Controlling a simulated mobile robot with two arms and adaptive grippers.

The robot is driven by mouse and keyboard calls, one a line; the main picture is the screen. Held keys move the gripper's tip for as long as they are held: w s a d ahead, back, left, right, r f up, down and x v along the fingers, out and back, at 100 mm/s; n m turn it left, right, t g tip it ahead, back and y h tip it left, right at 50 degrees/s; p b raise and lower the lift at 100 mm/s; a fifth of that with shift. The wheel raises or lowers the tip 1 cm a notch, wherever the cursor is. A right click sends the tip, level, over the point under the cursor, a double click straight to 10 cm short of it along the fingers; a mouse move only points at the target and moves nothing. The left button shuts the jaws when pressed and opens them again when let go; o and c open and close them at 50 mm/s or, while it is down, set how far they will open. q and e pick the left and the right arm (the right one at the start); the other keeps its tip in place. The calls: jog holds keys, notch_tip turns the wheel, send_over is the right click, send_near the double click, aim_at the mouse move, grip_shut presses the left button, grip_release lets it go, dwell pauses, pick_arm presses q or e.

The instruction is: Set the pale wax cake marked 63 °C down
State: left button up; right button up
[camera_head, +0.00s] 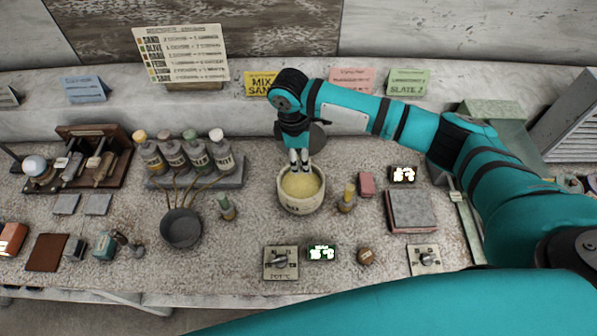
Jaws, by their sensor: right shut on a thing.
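My right gripper (299,167) points straight down over a cream pot (302,205) in the middle of the counter. Its fingers are close together and their tips reach the far side of the pot's mouth, at a pale yellow mass (301,187) inside. This mass looks like the pale wax cake, but no 63 °C mark can be read on it. The fingertips and the wall of the pot hide how deep the grip goes. My left gripper is not in view.
Close to the pot stand a green-topped vial (227,209) and a yellow-topped vial (347,199). A dark pan (181,228) and a bottle rack (196,178) are left. A dial box (281,262) and green-lit display (321,253) lie in front. A grey-topped block (411,211) is right.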

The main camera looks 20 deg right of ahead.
jog(key=shift+a+r, duration=0.1)
jog(key=shift+a, duration=0.05)
jog(key=shift+r+p, duration=0.15)
jog(key=shift+p, duration=0.55)
jog(key=b, duration=0.3)
send_over(302, 185)
notch_tip(302, 185, down, 6)
jog(key=shift+w+a+r, duration=0.1)
jog(key=shift+a, duration=0.05)
pick_arm(q)
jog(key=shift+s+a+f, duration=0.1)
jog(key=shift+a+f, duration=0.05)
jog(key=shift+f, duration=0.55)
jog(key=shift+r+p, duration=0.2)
jog(key=shift+p, duration=0.1)
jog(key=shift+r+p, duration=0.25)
jog(key=shift+p, duration=0.05)
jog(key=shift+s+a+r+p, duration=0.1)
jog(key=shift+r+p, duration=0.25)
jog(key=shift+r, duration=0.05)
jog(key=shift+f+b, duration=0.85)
pick_arm(e)
jog(key=shift+f, duration=2)
jog(key=o, duration=1)
